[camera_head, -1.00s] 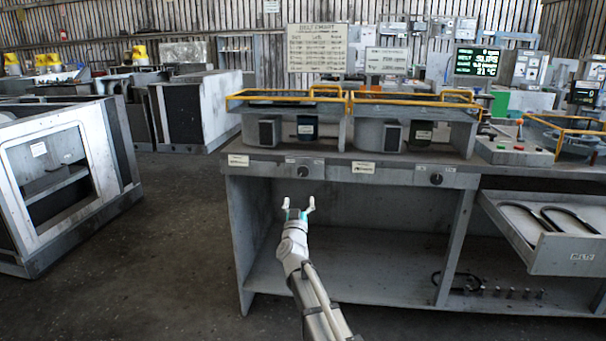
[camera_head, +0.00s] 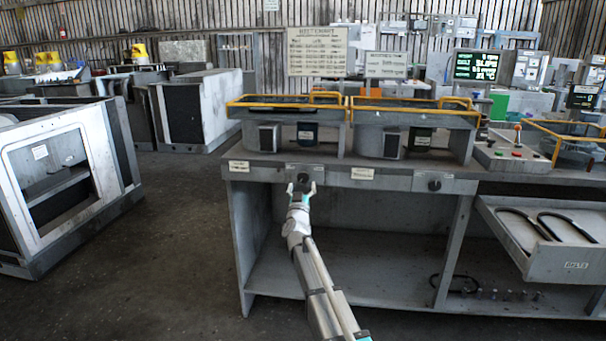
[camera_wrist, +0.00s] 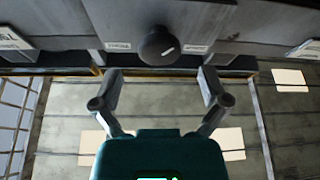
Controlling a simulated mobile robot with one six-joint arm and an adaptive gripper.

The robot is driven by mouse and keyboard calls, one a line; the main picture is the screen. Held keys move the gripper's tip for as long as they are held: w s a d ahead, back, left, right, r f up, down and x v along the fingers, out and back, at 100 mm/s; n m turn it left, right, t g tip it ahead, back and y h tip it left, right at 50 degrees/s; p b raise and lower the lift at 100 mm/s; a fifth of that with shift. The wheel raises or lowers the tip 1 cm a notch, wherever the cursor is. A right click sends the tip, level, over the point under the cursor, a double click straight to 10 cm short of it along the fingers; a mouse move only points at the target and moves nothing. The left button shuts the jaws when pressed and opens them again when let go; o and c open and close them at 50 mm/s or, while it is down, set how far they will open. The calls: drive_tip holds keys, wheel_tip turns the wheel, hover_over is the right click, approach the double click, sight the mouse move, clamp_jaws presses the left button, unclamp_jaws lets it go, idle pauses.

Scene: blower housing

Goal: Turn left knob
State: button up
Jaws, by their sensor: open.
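The left knob (camera_head: 303,178) is a dark round knob on the grey front panel of the workbench. In the head view it is partly hidden by my gripper (camera_head: 301,189), which is just in front of it. In the wrist view the knob (camera_wrist: 158,46) shows a white mark on its face and sits at the top middle, between two small labels. My gripper (camera_wrist: 160,90) is open and empty, with its fingers spread to either side of the knob's line. The fingertips appear a little short of the knob; contact cannot be told. A second knob (camera_head: 434,185) is on the panel further right.
The workbench front panel (camera_head: 400,182) carries small labels. Yellow-railed housings (camera_head: 290,108) stand on top. An open drawer (camera_head: 545,255) with black loops juts out at right. A grey cabinet frame (camera_head: 65,185) stands at left. The floor between is clear.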

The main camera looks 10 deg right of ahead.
sight(303, 178)
drive_tip(key=shift+p+x, duration=0.6)
drive_tip(key=shift+x, duration=1.6)
drive_tip(key=c, duration=1.2)
drive_tip(key=shift+o, duration=0.2)
drive_tip(key=shift+w+m+g+h, duration=0.15)
drive_tip(key=shift+m+h, duration=0.4)
drive_tip(key=shift+m, duration=0.5)
drive_tip(key=shift+s+m+g+h, duration=0.15)
drive_tip(key=shift+m+h, duration=0.4)
drive_tip(key=shift+m, duration=0.5)
drive_tip(key=shift+w, duration=0.1)
drive_tip(key=o, duration=1.2)
drive_tip(key=shift+c, duration=0.2)
drive_tip(key=shift+n+y, duration=0.4)
drive_tip(key=shift+n, duration=0.1)
